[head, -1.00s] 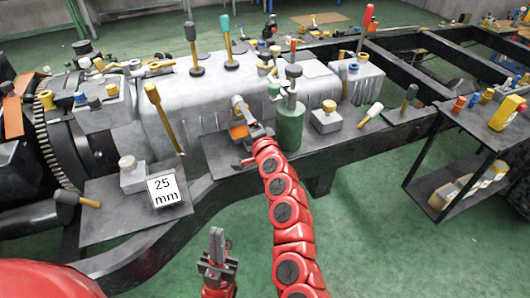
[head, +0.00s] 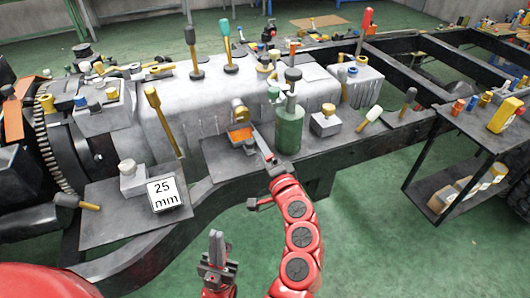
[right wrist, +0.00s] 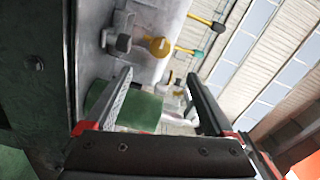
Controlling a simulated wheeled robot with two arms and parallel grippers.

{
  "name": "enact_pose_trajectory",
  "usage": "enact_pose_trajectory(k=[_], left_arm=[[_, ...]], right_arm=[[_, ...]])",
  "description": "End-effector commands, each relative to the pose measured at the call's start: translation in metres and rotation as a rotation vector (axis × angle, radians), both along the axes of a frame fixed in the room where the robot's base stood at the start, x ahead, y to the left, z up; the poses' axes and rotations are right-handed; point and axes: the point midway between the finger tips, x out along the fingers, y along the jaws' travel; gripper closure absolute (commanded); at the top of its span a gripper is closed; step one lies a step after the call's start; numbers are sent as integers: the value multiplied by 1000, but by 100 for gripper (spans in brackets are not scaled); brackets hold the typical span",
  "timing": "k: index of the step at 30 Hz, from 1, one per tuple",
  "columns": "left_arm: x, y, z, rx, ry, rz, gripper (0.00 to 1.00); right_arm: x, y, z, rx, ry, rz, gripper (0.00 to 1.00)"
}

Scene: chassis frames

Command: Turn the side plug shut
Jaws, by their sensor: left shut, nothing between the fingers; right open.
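A brass-coloured fitting (head: 238,106) that looks like the side plug sits at the near side of the grey housing (head: 205,112), above an orange piece. A round yellow part (right wrist: 158,47) in the right wrist view may be the same fitting; I cannot tell how far it is turned. My right gripper (head: 255,172) is open and empty, below and right of the fitting and apart from it. Its spread fingers also show in the right wrist view (right wrist: 160,80). My left gripper (head: 216,240) is shut and empty at bottom centre, pointing up.
A green cylinder (head: 288,128) stands close to my right gripper; green also shows between its fingers (right wrist: 140,108). A tall yellow lever (head: 160,115) and a 25 mm sign (head: 164,194) are left. A black cart (head: 455,150) stands right. Green floor is clear in front.

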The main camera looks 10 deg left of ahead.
Motion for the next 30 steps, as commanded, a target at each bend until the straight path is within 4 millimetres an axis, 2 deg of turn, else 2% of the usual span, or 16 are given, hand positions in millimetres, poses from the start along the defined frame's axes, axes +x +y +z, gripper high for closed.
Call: enact_pose_trajectory(k=[7,24,26,28,30], left_arm=[[0,0,2,0,0,0,100],[0,0,2,0,0,0,100],[0,0,2,0,0,0,100],[0,0,2,0,0,0,100],[0,0,2,0,0,0,100]], right_arm=[[-13,-9,1,0,-1,1,12],[-12,-13,-2,-8,-3,-13,12],[-8,-22,-7,-26,-11,-52,12],[2,-42,-17,-70,-32,-138,12],[13,-75,-29,-135,-70,-267,12]])
